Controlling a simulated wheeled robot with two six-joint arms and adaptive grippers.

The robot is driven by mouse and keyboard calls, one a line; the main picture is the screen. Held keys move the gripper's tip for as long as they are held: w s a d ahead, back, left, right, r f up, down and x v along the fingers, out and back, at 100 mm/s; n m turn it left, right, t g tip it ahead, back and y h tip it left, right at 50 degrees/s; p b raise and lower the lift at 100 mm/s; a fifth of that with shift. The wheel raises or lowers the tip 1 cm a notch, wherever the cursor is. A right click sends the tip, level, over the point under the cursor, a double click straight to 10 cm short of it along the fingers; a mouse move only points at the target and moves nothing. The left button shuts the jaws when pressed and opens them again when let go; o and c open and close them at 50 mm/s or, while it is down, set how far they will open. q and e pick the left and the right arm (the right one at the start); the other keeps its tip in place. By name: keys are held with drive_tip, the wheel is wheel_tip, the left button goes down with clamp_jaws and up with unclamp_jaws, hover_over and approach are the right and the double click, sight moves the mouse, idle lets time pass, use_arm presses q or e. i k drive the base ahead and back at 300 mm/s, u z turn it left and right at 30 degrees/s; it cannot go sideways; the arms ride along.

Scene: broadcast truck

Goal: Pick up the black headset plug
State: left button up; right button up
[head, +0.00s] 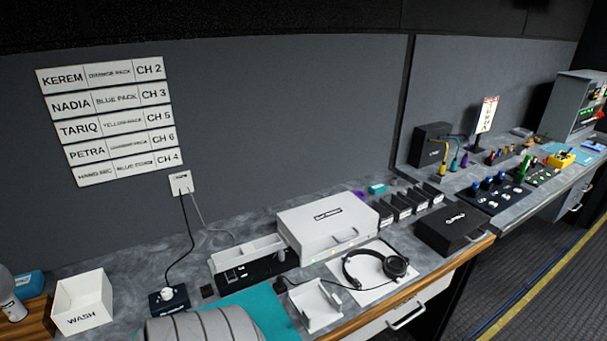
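A black headset (378,267) lies on a white sheet on the counter, right of centre in the head view. Its thin black cable runs left toward a small dark piece (279,286) near the edge of the teal mat. This piece looks like the black headset plug, but it is too small to be sure. It lies just left of a white open holder (315,304). Neither of my grippers shows in this view.
A white case (327,226) stands behind the headset, and a black box (454,229) to its right. A white WASH bin (82,303) is at left. A black charger (168,300) is plugged by cable to the wall. A grey ribbed shape covers part of the teal mat (262,303).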

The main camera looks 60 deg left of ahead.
sight(279, 279)
drive_tip(key=u, duration=0.05)
drive_tip(key=i, duration=1.5)
drive_tip(key=u, duration=1.95)
